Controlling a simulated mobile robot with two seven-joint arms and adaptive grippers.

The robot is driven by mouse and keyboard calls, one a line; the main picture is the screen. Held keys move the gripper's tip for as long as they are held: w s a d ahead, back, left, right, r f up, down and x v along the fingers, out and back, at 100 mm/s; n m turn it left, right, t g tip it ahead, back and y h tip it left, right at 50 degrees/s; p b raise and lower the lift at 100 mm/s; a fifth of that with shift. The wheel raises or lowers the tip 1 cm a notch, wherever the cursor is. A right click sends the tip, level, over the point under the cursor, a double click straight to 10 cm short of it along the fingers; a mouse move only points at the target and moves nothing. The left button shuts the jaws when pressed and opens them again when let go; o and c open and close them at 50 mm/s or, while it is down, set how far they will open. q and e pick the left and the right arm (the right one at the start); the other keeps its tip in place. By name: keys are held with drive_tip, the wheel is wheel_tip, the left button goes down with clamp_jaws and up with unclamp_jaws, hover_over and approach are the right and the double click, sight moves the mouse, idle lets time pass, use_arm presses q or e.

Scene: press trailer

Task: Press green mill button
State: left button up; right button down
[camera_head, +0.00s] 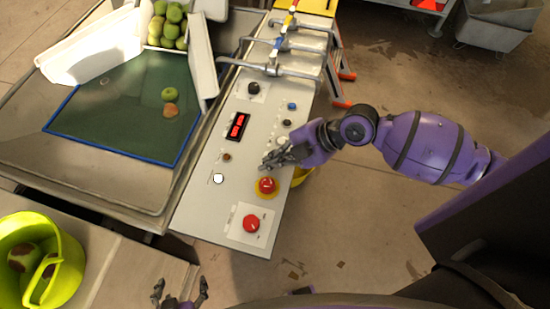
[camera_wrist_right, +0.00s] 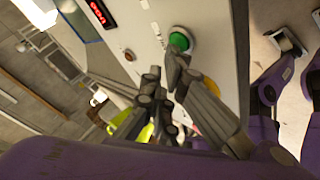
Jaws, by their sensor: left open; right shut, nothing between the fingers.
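The green button (camera_wrist_right: 180,41) shows in the right wrist view, on the light control panel (camera_head: 216,205). My right gripper (camera_head: 268,163) is shut and empty over the panel's right side, above the red mushroom button with a yellow collar (camera_head: 267,186). In the right wrist view its fingertips (camera_wrist_right: 165,75) are close beside the green button; I cannot tell whether they touch it. In the head view I cannot make out the green button; the gripper appears to cover it. My left gripper (camera_head: 181,292) is open and empty at the bottom edge, away from the panel.
The panel also bears a red button (camera_head: 251,223), a white button (camera_head: 218,178), a red display (camera_head: 237,126), a blue button (camera_head: 292,106) and a black knob (camera_head: 254,88). Pipes with valves (camera_head: 273,60) cross its far end. A press tray (camera_head: 185,155) with apples lies left; a yellow-green bucket (camera_head: 65,279) stands lower left.

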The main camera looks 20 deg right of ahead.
use_arm(q)
drive_tip(key=shift+s+d+f+b, duration=0.1)
drive_tip(key=shift+s+f+b, duration=0.25)
drive_tip(key=shift+f, duration=0.1)
use_arm(e)
drive_tip(key=shift+f, duration=0.4)
idle(0.3)
use_arm(q)
drive_tip(key=shift+w+r, duration=0.1)
use_arm(e)
drive_tip(key=shift+r, duration=0.15)
use_arm(q)
drive_tip(key=shift+w+r+p, duration=0.35)
drive_tip(key=shift+r+p, duration=0.05)
drive_tip(key=shift+r, duration=0.05)
use_arm(e)
drive_tip(key=shift+r, duration=0.65)
use_arm(q)
drive_tip(key=shift+t, duration=0.5)
drive_tip(key=w+r+p, duration=0.1)
drive_tip(key=r, duration=0.1)
drive_tip(key=w+r+p, duration=0.1)
drive_tip(key=shift+w+r, duration=0.35)
drive_tip(key=shift+w, duration=0.05)
use_arm(e)
wheel_tip(320, 180, up, 5)
drive_tip(key=shift+r, duration=0.1)
use_arm(q)
drive_tip(key=shift+f, duration=0.1)
